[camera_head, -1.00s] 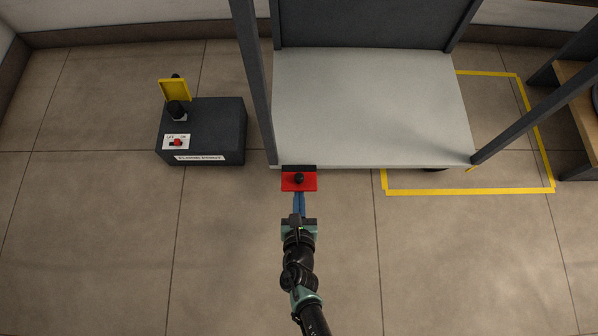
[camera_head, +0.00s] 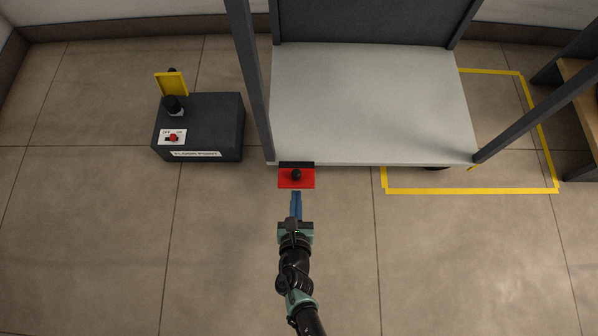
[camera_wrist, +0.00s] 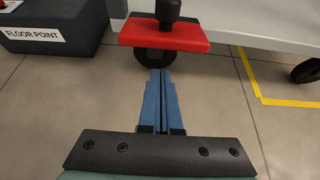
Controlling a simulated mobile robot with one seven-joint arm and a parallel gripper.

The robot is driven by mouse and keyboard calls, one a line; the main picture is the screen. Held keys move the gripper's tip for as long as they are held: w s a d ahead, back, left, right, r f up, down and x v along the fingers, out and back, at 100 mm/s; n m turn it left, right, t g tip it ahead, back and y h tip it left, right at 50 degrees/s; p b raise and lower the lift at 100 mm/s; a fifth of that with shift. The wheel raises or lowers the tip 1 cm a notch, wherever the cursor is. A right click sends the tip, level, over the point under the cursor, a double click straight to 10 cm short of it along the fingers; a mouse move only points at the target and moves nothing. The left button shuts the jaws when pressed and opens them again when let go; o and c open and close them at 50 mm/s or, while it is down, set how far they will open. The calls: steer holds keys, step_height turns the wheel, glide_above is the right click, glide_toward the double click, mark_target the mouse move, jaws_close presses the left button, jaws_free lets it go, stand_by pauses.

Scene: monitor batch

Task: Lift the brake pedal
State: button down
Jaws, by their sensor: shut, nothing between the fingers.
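The red brake pedal (camera_head: 296,180) sticks out from the near left edge of the cart's grey deck (camera_head: 370,105), with a black knob on top. In the wrist view the pedal (camera_wrist: 180,36) lies across the upper middle, with a dark wheel (camera_wrist: 156,60) below it. My gripper (camera_head: 296,194) points at the pedal from its near side. In the wrist view the blue fingers of my gripper (camera_wrist: 158,74) are shut together and empty. Their tips lie just short of the pedal in the picture, over the wheel's lower edge. I cannot tell their exact height against the pedal.
A dark box labelled FLOOR POINT (camera_head: 228,125) with a red switch and a yellow flap stands to the left. Dark cart posts rise at the deck's sides. Yellow tape (camera_head: 470,191) marks the floor at right. Tiled floor in front is clear.

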steer(key=p+v, duration=0.6)
steer(key=v, duration=0.4)
